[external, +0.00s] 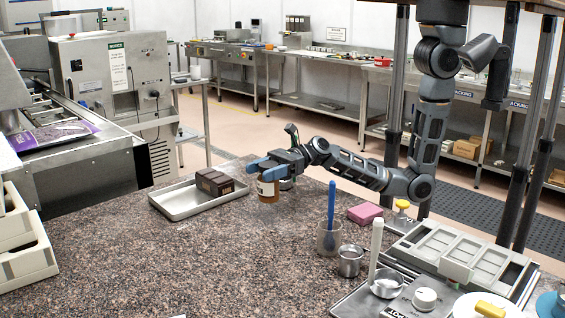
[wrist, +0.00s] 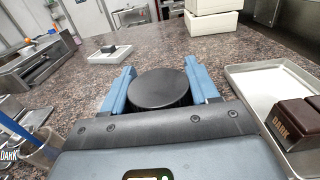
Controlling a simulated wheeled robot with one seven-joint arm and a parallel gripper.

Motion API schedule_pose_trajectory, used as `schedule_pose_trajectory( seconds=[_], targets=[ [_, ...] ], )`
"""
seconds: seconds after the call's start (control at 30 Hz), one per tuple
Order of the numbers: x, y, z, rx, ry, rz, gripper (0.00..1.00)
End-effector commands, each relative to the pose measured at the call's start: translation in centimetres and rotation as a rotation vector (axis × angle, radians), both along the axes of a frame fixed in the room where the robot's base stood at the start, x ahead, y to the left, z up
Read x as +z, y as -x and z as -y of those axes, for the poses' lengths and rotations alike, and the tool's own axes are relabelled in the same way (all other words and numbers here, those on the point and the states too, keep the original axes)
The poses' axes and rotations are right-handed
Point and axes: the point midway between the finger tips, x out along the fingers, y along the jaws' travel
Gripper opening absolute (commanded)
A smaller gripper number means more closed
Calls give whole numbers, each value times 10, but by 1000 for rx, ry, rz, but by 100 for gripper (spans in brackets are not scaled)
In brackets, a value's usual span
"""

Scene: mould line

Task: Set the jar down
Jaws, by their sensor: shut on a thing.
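The jar (external: 268,191) is amber-brown with a pale label, and it is upright over the speckled stone counter (external: 190,260). In the wrist view the jar's round black lid (wrist: 158,88) sits between the two blue fingers. My gripper (external: 264,171) is shut on the jar near its top, and it also shows in the wrist view (wrist: 160,78). The fingers hide part of the jar's upper side. I cannot tell whether the jar's base touches the counter.
A metal tray (external: 180,207) with dark chocolate boxes (external: 214,182) lies just left of the jar. A clear beaker with a blue spatula (external: 331,206), a metal cup (external: 350,262) and a pink block (external: 365,213) stand to the right. The counter in front is clear.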

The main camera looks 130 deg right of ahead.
Motion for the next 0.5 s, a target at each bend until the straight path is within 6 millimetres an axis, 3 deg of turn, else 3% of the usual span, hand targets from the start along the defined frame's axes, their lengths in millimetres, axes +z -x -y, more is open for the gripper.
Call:
schedule_pose_trajectory(
  seconds=[0.37, 0.5],
  targets=[
    [-44, 0, 0, 0, -1, -1, 19],
    [-51, 0, 0, -1, 1, 1, 19]
  ],
)
